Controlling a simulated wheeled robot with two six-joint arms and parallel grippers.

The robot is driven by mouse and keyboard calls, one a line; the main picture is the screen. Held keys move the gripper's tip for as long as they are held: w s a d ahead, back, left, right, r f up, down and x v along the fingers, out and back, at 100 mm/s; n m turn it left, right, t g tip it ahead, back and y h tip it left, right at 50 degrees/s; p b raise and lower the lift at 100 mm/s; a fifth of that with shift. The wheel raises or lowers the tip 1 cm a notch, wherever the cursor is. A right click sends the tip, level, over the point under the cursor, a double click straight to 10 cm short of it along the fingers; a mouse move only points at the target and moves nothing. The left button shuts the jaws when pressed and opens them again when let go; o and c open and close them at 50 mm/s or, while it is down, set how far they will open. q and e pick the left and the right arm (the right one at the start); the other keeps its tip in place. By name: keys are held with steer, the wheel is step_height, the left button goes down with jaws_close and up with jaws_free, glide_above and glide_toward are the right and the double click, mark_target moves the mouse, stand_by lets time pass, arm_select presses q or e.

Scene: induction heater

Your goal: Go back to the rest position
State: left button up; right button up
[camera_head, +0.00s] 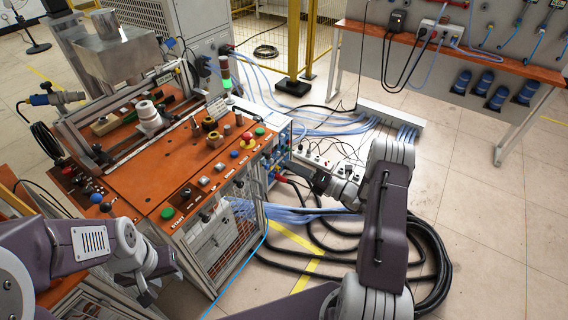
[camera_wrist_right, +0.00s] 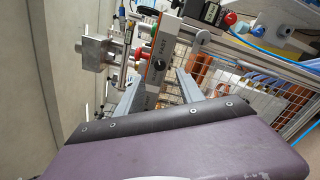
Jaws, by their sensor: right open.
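My right gripper (camera_head: 288,171) is at the right side of the induction heater bench (camera_head: 130,192), close to its side panel with coloured plugs. In the right wrist view my right gripper (camera_wrist_right: 158,88) shows two grey fingers apart with nothing between them; the bench's control strip (camera_wrist_right: 160,55) lies beyond them. My left gripper (camera_head: 147,292) hangs low by the bench's front left corner, small and partly hidden by its own wrist. I cannot tell whether its fingers are apart. I see no object held by either gripper.
The orange bench top carries a metal hopper (camera_head: 118,52), a red emergency button (camera_head: 247,136) and a green button (camera_head: 168,213). Black cables (camera_head: 432,262) and blue hoses lie on the floor right of the bench. A wall bench (camera_head: 460,52) stands at the back right.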

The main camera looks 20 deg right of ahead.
steer(key=shift+s+d, duration=0.1)
steer(key=shift+s, duration=0.15)
